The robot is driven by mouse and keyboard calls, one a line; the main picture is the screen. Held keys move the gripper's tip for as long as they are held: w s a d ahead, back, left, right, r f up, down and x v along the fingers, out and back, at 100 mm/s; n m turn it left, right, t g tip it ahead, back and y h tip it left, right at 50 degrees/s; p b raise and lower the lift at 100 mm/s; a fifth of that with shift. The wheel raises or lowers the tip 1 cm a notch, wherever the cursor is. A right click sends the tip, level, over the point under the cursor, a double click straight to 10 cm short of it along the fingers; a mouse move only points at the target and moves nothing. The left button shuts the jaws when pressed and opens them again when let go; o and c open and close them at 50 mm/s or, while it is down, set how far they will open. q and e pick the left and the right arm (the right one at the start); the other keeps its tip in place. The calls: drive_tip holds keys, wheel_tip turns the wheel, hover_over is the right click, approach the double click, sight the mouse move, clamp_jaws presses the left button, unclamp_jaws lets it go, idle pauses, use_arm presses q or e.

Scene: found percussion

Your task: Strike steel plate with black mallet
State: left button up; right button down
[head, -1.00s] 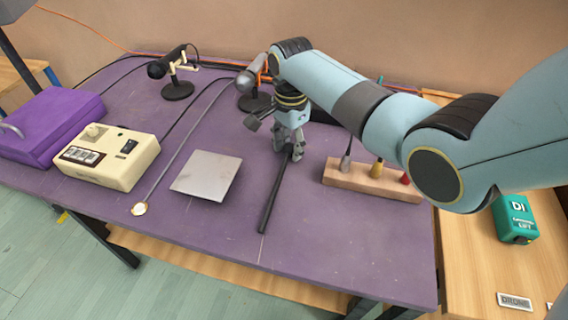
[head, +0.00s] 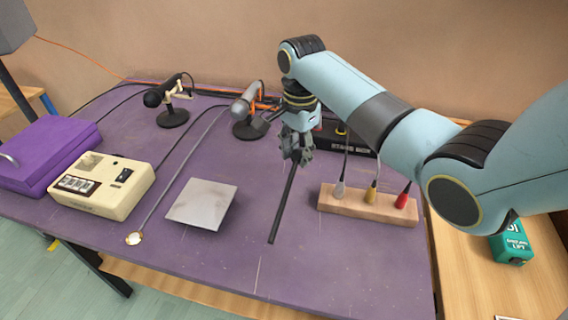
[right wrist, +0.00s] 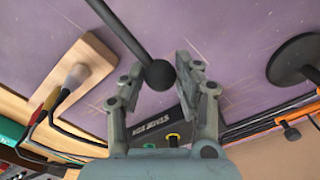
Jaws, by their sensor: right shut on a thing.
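The steel plate (head: 202,204) is a flat, pale grey square on the purple table, left of centre. My right gripper (head: 296,150) is to the right of and behind the plate. It is shut on the black mallet (head: 283,208), a thin dark stick that slants down toward the front edge, apart from the plate. In the right wrist view the mallet's black ball end (right wrist: 158,74) shows between the fingers, and its shaft runs to the upper left. My left gripper is not in view.
A wooden block (head: 366,204) with several coloured plugs stands right of the mallet. A cream box (head: 102,185) and a purple case (head: 45,155) are left of the plate. Two microphones stand behind (head: 168,100) (head: 247,105). The table's front middle is clear.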

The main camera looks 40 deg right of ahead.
drive_tip(key=s+d+r+y, duration=0.1)
drive_tip(key=s+d+r, duration=0.2)
drive_tip(key=d+r, duration=0.35)
drive_tip(key=shift+w+a+f+t+y+p, duration=0.55)
drive_tip(key=shift+w+a+f+y, duration=0.3)
drive_tip(key=shift+w+a, duration=0.3)
drive_tip(key=c, duration=2.1)
unclamp_jaws()
drive_tip(key=shift+y, duration=0.45)
drive_tip(key=a, duration=0.2)
drive_tip(key=w+a+p, duration=0.1)
drive_tip(key=a, duration=0.1)
drive_tip(key=a+p, duration=0.1)
drive_tip(key=shift+w+a+r, duration=0.25)
drive_tip(key=shift+w+a, duration=0.1)
drive_tip(key=shift+a, duration=0.05)
drive_tip(key=shift+o, duration=0.2)
drive_tip(key=a+r+t+y+p, duration=0.1)
drive_tip(key=a+r+y+p, duration=0.1)
drive_tip(key=a, duration=0.7)
drive_tip(key=a+r+m+t+y+p, duration=0.1)
drive_tip(key=a+r+p, duration=0.2)
drive_tip(key=a+p, duration=0.3)
drive_tip(key=a, duration=0.4)
drive_tip(key=shift+r+y, duration=0.4)
drive_tip(key=shift+w, duration=0.1)
